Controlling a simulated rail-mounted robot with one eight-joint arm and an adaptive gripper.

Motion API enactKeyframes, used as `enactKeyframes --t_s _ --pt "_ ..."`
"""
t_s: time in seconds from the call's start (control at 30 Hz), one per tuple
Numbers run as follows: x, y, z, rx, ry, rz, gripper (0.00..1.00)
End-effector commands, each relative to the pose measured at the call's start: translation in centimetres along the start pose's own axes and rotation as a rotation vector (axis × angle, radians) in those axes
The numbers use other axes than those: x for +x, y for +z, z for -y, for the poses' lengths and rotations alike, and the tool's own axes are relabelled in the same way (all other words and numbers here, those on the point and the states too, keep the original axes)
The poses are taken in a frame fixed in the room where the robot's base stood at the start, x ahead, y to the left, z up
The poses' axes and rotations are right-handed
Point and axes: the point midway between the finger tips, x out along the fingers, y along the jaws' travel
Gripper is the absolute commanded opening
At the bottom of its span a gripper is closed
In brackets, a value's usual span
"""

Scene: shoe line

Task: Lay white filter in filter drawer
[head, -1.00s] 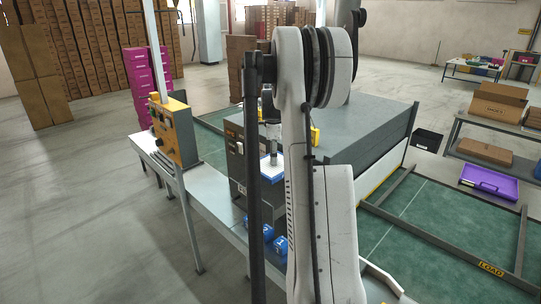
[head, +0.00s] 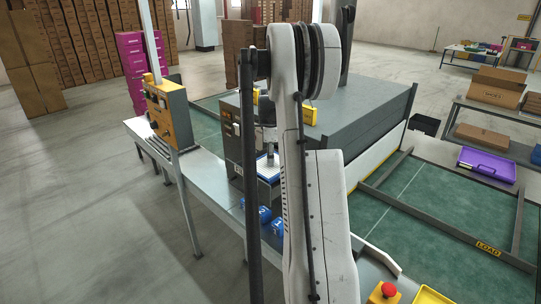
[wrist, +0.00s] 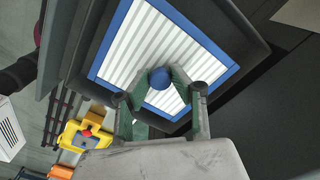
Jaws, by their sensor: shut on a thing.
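The white pleated filter (wrist: 150,45) with its blue frame fills much of the wrist view. My gripper (wrist: 160,84) is shut on the round blue knob (wrist: 160,78) at the filter's middle. The dark-walled filter drawer (wrist: 252,40) surrounds the filter on the sides that show; whether the filter touches its bottom cannot be told. In the head view the filter (head: 266,168) is small, at the front of the dark grey machine, with my gripper (head: 270,155) above it. My arm hides part of the machine front and drawer.
Blue items (head: 265,215) lie on the grey bench below the machine. An orange control box (head: 168,115) stands to the left. A red button (head: 388,290) is at the near right. A purple tray (head: 487,164) lies on the right bench. The green table surface (head: 420,205) is largely bare.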

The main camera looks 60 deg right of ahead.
Motion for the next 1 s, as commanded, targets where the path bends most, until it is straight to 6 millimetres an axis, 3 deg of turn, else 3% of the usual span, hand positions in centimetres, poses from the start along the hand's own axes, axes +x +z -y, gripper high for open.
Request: enactKeyframes --t_s 1.0 --pt "1.3 0.0 0.0 0.0 0.0 0.0 0.0"
